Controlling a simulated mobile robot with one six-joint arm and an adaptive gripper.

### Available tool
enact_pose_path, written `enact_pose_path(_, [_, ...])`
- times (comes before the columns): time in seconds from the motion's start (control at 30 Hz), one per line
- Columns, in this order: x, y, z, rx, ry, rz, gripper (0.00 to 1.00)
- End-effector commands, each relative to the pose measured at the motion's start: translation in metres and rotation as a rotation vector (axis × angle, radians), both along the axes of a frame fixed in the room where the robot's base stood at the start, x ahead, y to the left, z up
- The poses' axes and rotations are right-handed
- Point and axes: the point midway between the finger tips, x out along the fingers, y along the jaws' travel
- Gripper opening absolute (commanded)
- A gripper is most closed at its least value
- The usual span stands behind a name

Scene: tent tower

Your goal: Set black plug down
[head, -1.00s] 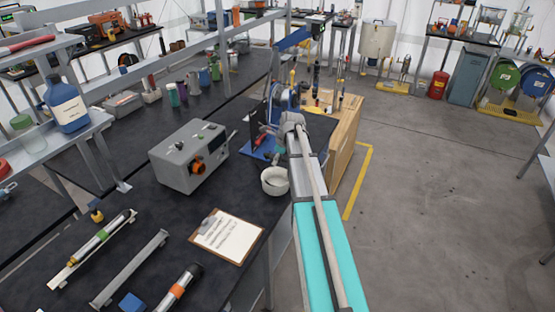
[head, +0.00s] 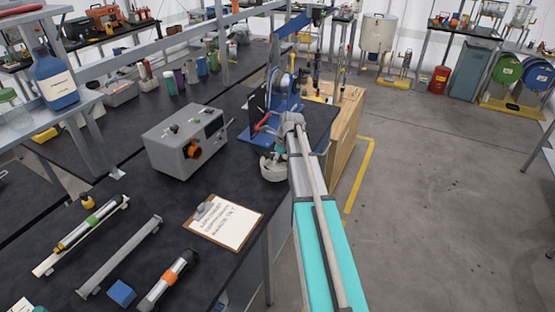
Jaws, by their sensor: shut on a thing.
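My arm reaches from the lower right, and my gripper (head: 274,155) is small at its far end, just over a white bowl (head: 273,176) near the right edge of the black bench (head: 185,200). The gripper is shut on the black plug, but the plug itself is too small and covered to make out clearly. The gripper overlaps the bowl's rim in the picture; I cannot tell whether the plug touches the bowl.
A blue stand with a wheel (head: 284,95) rises right behind the gripper. A grey box with an orange knob (head: 183,140) stands to the left. A clipboard (head: 224,222) lies in front. Bare black bench top lies between the box and clipboard.

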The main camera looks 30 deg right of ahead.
Motion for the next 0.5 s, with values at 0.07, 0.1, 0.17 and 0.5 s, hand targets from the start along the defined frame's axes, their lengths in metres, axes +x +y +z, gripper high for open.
enact_pose_path(0.07, [0.000, 0.000, -0.010, 0.000, 0.000, 0.000, 0.00])
enact_pose_path(0.1, [0.000, 0.000, -0.013, 0.000, 0.000, 0.000, 0.00])
enact_pose_path(0.17, [0.000, 0.000, -0.016, 0.000, 0.000, 0.000, 0.00])
enact_pose_path(0.5, [0.000, 0.000, -0.022, 0.000, 0.000, 0.000, 0.00])
